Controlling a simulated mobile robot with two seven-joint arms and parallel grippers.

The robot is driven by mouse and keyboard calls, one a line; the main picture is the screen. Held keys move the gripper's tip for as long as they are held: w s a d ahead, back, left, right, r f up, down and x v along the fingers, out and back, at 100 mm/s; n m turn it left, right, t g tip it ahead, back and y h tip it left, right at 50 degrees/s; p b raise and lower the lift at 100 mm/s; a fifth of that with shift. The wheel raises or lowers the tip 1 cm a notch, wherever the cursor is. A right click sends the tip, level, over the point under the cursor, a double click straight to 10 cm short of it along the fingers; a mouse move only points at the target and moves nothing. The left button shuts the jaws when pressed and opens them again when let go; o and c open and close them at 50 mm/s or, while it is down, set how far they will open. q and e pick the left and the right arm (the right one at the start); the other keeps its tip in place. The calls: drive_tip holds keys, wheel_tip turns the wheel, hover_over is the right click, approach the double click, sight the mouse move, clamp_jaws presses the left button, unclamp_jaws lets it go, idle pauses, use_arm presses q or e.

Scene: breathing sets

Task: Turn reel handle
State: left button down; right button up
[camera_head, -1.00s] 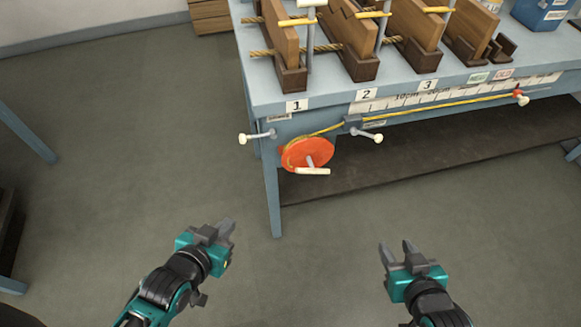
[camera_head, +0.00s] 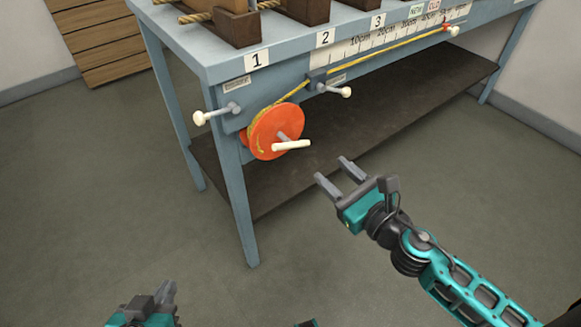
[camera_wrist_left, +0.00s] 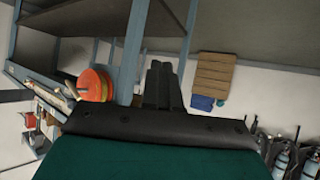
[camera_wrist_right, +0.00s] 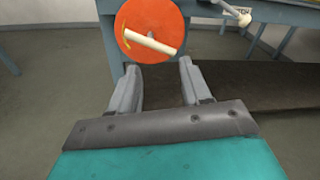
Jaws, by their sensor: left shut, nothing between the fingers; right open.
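The orange reel (camera_head: 272,133) is mounted on the front of the blue table, left of centre in the head view, with yellow rope wound on it. Its pale handle (camera_head: 291,145) sticks out from a crank on the reel's face. My right gripper (camera_head: 335,172) is open and empty, a little below and to the right of the handle, apart from it. In the right wrist view the reel (camera_wrist_right: 150,22) and its handle (camera_wrist_right: 148,43) lie just beyond the open fingers. My left gripper (camera_head: 160,293) is shut and empty, low at the bottom left, far from the reel.
The blue table (camera_head: 222,68) has a dark lower shelf (camera_head: 330,125). White-tipped knobs (camera_head: 215,113) and (camera_head: 334,90) stick out on either side of the reel. Yellow rope (camera_head: 390,46) runs right along a ruler. The floor in front is clear.

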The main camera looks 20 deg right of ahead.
sight(294, 147)
drive_tip(key=w+a+n, duration=0.1)
drive_tip(key=w+n, duration=0.2)
drive_tip(key=w, duration=0.1)
drive_tip(key=w+a+f+n+y, duration=0.1)
drive_tip(key=w+a+n, duration=0.1)
drive_tip(key=w+n, duration=0.1)
drive_tip(key=w+a+n, duration=0.1)
drive_tip(key=w+n, duration=0.2)
drive_tip(key=w, duration=0.2)
drive_tip(key=shift+a+f+n+y, duration=0.3)
drive_tip(key=shift+a+f, duration=0.05)
drive_tip(key=shift+f, duration=0.05)
use_arm(q)
drive_tip(key=shift+f, duration=0.9)
use_arm(e)
drive_tip(key=shift+w+a, duration=0.25)
drive_tip(key=shift+w, duration=0.3)
use_arm(q)
drive_tip(key=shift+d, duration=0.1)
use_arm(e)
clamp_jaws()
